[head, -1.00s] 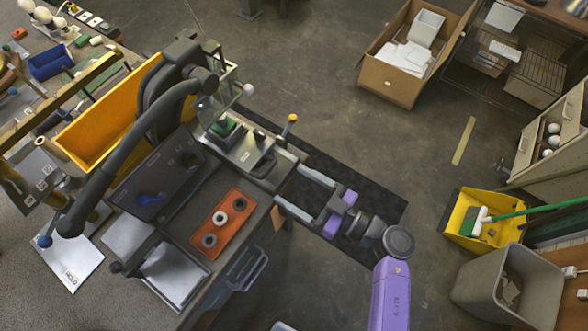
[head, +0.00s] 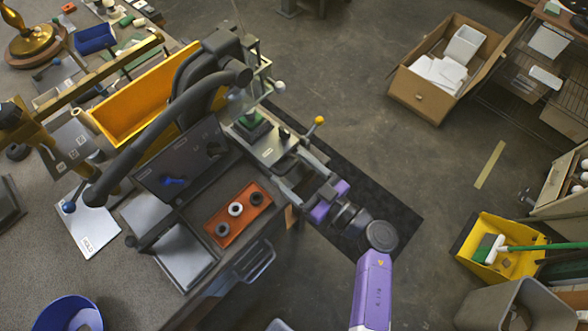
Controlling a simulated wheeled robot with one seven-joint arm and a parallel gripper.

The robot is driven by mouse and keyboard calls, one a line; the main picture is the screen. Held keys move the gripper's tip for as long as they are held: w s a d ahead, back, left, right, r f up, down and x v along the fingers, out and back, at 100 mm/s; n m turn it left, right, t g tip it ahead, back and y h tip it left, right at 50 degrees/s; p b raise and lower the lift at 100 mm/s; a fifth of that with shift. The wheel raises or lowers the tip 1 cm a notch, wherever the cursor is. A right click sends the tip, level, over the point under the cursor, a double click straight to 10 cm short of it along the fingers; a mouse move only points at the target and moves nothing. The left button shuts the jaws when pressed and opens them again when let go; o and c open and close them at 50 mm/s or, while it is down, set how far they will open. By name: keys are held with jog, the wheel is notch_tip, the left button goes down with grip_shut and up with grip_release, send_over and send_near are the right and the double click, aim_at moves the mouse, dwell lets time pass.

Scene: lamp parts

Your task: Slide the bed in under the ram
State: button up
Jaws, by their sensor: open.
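The bed (head: 271,151) is a flat grey metal plate at the front of the press, at the edge of the bench. A green block (head: 252,126) sits on the plate's far-left side, close under the press head. The press (head: 215,72) is dark, with a thick curved black arm; the ram itself is hard to make out behind the frame. My gripper (head: 291,168), purple with two grey fingers, is open at the near-right end of the bed. Its fingertips are close to the plate's edge; I cannot tell whether they touch it.
A yellow-knobbed lever (head: 319,121) stands just beyond the fingers. An orange tray (head: 236,215) with several rings lies on the bench beside the bed. A yellow bin (head: 147,97) is behind the press. The floor is open to the right, with a cardboard box (head: 427,93) farther back.

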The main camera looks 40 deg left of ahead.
aim_at(283, 168)
grip_shut()
jog(key=shift+a, duration=2.05)
grip_release()
jog(key=shift+a, duration=0.1)
jog(key=shift+w, duration=0.1)
jog(key=shift+d, duration=0.4)
jog(key=shift+s+d, duration=0.15)
jog(key=shift+d, duration=1.65)
jog(key=shift+s+d, duration=0.15)
jog(key=shift+d, duration=1.6)
